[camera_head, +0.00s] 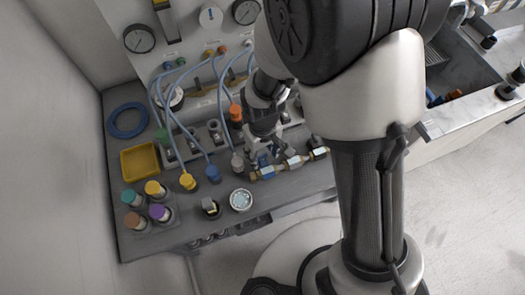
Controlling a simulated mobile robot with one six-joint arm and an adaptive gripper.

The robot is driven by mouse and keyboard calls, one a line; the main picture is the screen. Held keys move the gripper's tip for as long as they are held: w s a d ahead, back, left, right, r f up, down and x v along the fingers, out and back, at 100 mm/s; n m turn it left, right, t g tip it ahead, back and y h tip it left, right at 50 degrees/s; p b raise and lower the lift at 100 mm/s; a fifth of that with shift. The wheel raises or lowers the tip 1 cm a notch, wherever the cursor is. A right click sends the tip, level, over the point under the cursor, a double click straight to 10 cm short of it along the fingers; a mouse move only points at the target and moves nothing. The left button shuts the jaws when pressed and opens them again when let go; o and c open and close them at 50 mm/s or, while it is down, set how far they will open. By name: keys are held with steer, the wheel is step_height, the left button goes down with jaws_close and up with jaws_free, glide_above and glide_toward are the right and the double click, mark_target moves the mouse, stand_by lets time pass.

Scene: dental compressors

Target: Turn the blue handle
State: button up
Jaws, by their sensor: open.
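My gripper (264,150) points down over the bench, just above a row of brass fittings (292,163). A small blue part (264,162), which looks like the blue handle, sits on this brass row right at my fingertips. The fingers partly cover it, and I cannot tell whether they touch it. My gripper is open. My arm hides part of the bench and panel to the right.
A grey panel with gauges (139,39) and blue hoses stands behind the bench. A yellow tray (140,161), a blue ring (127,120), capped jars (160,213), a blue-capped hose end (213,173) and a round dial (241,200) are left of my gripper. A sink (460,70) is at right.

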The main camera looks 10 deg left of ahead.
jaws_close()
stand_by(0.4)
steer(key=shift+m, duration=1.1)
steer(key=c, duration=0.9)
jaws_free()
steer(key=shift+c, duration=0.2)
